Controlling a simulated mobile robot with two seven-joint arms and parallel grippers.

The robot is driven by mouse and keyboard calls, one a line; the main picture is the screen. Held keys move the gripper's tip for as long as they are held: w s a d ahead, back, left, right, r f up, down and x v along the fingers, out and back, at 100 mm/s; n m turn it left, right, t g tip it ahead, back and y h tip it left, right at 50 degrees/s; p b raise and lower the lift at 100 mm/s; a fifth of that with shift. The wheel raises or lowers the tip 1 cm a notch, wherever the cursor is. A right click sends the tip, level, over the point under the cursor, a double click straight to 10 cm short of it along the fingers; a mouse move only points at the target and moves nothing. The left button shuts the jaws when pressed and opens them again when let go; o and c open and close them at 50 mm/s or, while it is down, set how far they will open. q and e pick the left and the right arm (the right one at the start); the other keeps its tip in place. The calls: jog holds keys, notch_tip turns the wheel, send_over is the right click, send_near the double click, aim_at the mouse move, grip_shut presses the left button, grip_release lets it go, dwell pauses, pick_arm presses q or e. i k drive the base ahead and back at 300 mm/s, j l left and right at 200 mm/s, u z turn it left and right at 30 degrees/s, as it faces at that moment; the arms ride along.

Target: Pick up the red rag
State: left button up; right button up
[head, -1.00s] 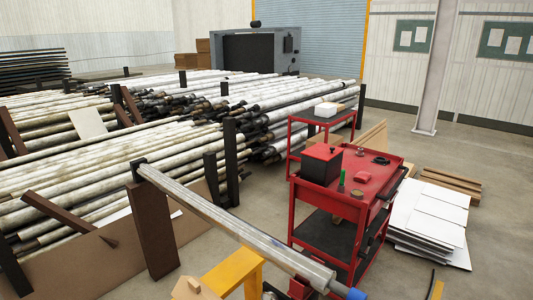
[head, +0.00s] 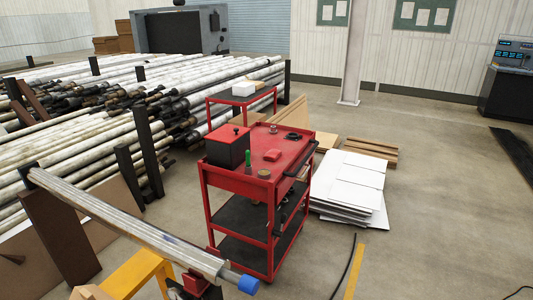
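A small red lump (head: 272,155) lies on the top of the red tool cart (head: 228,182), right of a black box with a red lid. It looks like the red rag, but it is too small to be sure. Neither of my grippers shows in the head view.
A black box (head: 222,152) and green bottle (head: 248,158) stand on the cart top. A long pipe (head: 130,222) with a blue end (head: 248,284) runs across the lower left. White sheets (head: 350,185) lie right of the cart. Floor on the right is open.

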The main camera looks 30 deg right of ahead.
aim_at(272, 155)
jog(key=i+l+u, duration=0.1)
jog(key=l+u, duration=0.15)
jog(key=l, duration=0.65)
jog(key=l+u, duration=0.25)
jog(key=l, duration=0.65)
jog(key=i+l+u, duration=0.1)
jog(key=l, duration=0.35)
jog(key=i+l+u, duration=0.1)
jog(key=l, duration=0.35)
jog(key=i+l+u, duration=0.15)
jog(key=l, duration=0.3)
jog(key=i+l+u, duration=0.1)
jog(key=l, duration=0.4)
